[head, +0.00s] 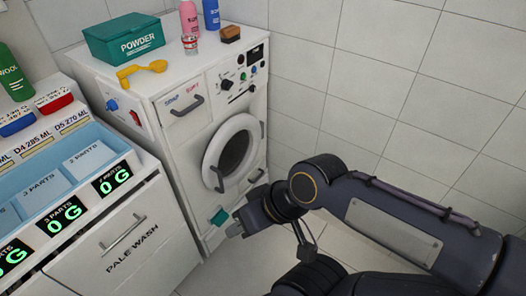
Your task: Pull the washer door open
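The white washer (180,155) stands against the tiled wall. Its round door (212,155), with a white ring and dark glass, looks shut in the front panel. A dark handle (217,180) is on the door's lower left edge. My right gripper (232,229) is low in front of the washer, below the door and its handle, and appears apart from them. Its fingertips are small and seen at a bad angle, so I cannot tell whether they are open. My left gripper is not in view.
A teal piece (219,216) shows low at the washer's front, beside my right gripper. A green powder box (124,38), yellow scoop (142,72) and bottles stand on top. The pale wash cabinet (120,243) is at left. Tiled wall bounds the right side.

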